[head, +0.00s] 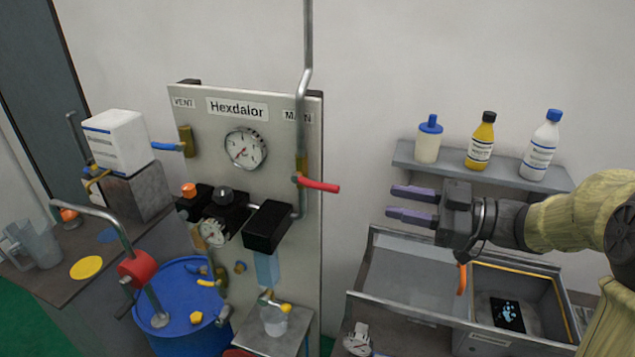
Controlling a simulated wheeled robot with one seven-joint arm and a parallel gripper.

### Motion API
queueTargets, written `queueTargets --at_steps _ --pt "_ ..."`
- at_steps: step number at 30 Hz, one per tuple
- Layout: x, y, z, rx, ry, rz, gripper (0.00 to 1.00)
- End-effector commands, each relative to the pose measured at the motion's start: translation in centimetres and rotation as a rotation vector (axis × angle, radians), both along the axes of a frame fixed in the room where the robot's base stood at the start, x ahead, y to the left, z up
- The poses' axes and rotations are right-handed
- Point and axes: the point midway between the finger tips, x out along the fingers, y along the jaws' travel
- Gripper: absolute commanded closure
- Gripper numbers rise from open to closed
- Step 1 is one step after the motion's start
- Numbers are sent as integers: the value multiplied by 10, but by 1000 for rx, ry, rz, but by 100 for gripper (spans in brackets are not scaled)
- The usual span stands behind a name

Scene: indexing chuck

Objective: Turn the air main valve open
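The air main valve is on the right side of the grey Hexdalor panel (185,106), under the partly hidden MAIN label. Its red lever (318,184) points right, roughly level, across the vertical grey pipe (304,120) and brass body (301,165). My gripper (390,203) is right of the lever, apart from it. Its two purple fingers point left with a gap between them, and nothing is held. A blue lever (166,146) sits on the brass vent valve (187,141) at the panel's left.
A shelf (480,170) with several bottles is on the wall behind my gripper. An open grey case (410,275) lies below it. A black box (268,226) and gauges stick out from the panel. A blue drum (180,285) stands lower left. Free space lies between lever and fingers.

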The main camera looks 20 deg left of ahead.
Motion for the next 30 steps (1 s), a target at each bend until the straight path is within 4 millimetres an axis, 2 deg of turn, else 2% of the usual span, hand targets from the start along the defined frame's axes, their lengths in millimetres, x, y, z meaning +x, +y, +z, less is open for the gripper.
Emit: queueTargets --at_steps 21,27,30 --pt "9 126 3 0 2 3 65" --pt "12 151 2 0 0 1 65" --pt "12 155 1 0 0 -1 65"
